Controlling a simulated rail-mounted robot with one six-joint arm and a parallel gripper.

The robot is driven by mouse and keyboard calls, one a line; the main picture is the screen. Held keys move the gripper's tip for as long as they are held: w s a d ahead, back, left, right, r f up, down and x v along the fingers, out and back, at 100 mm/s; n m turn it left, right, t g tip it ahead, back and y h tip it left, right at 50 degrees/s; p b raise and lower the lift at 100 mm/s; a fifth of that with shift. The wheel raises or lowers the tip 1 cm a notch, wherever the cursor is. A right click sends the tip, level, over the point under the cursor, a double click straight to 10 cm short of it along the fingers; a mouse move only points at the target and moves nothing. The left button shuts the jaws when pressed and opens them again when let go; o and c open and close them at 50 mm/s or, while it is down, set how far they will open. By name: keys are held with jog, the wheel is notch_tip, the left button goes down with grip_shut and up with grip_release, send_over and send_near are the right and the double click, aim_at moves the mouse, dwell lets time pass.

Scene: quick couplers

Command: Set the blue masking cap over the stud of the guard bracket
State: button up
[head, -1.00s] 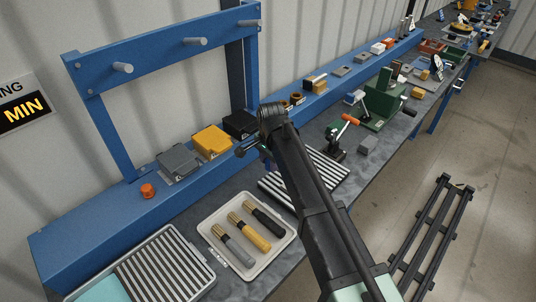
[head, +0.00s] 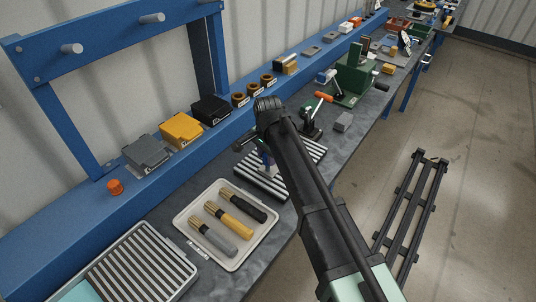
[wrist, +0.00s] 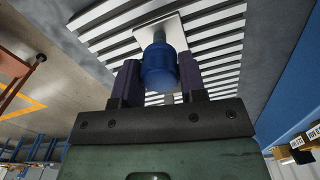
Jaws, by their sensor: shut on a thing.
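The blue masking cap (wrist: 160,68) sits between the two dark fingers of my gripper (wrist: 160,85) in the wrist view, and the gripper is shut on it. In the head view a little blue (head: 267,158) shows under the end of my arm, above the ribbed mat. A pale plate (wrist: 172,24), which looks like part of the guard bracket, lies on the ribbed mat behind the cap in the wrist view. I cannot tell whether the cap touches the bracket.
The ribbed mat (head: 256,184) lies on the grey bench. A white tray (head: 181,222) with three brushes is in front of it. A clamp with an orange handle (head: 323,97) and a grey block (head: 343,121) stand beyond. Boxes line the blue ledge (head: 70,225) behind.

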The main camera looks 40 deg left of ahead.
jog(key=shift+f, duration=0.3)
jog(key=shift+f, duration=0.2)
jog(key=shift+f+b, duration=0.1)
jog(key=shift+b, duration=0.25)
jog(key=shift+f+b, duration=0.5)
jog(key=shift+f+b, duration=0.65)
